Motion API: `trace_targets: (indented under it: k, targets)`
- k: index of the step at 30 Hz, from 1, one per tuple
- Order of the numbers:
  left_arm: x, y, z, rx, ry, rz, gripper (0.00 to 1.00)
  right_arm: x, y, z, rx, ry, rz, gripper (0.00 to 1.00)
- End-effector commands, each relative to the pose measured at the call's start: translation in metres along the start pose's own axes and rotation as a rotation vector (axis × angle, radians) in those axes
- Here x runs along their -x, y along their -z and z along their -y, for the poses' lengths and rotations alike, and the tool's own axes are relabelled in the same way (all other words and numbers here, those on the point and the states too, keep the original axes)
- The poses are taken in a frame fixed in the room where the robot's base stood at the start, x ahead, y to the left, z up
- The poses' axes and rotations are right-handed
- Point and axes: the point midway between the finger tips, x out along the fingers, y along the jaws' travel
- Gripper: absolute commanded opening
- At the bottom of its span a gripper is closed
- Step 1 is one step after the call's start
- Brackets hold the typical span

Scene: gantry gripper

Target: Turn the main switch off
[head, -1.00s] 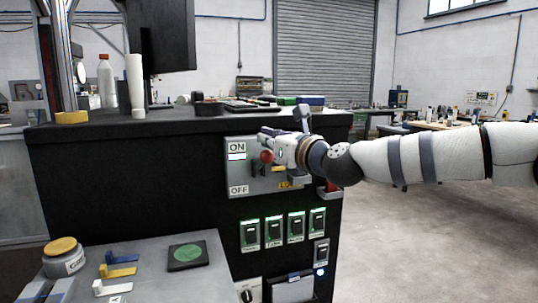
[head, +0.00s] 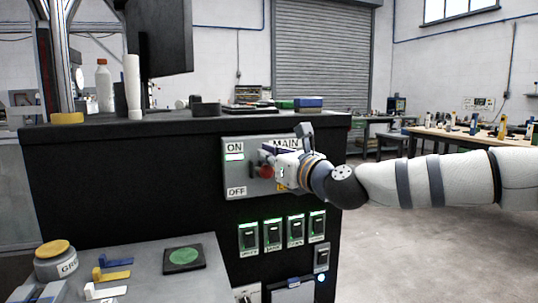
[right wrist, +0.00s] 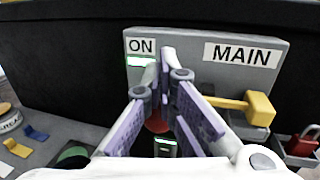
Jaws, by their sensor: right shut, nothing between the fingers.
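The main switch is a grey panel (head: 228,170) on the front of the black cabinet, marked ON, OFF and MAIN. A bar under ON is lit. Its red knob (head: 266,172) sits between the ON and OFF heights; it also shows in the right wrist view (right wrist: 157,123), low between the fingers. My right gripper (head: 268,150) is shut and empty in front of the panel, above the knob. In the right wrist view its fingers (right wrist: 161,66) point at the panel. Contact with the knob cannot be made out. My left gripper is not in view.
A yellow handle (right wrist: 258,108) sticks out right of the knob, and a red padlock (right wrist: 303,141) is beyond it. Several lit rocker switches (head: 272,236) are below the panel. A bench with a green disc (head: 184,256) stands at lower left.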

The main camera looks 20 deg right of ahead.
Motion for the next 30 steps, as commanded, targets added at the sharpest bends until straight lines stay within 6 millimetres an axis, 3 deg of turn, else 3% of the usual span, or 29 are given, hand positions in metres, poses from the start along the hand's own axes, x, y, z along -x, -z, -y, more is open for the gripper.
trace_targets:
  k: [1, 10, 23, 30]
  targets:
    - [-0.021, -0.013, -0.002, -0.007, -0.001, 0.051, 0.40, -0.003, 0.031, 0.001, -0.008, -0.001, -0.025, 0.00]
    - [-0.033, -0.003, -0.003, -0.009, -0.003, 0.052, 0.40, -0.003, 0.055, 0.001, -0.008, -0.001, -0.027, 0.00]
    - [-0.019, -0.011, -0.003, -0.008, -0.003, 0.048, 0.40, 0.021, 0.038, -0.005, -0.008, 0.000, -0.023, 0.00]
    - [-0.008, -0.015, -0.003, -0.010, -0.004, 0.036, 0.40, 0.064, 0.037, -0.016, -0.010, -0.001, -0.024, 0.00]
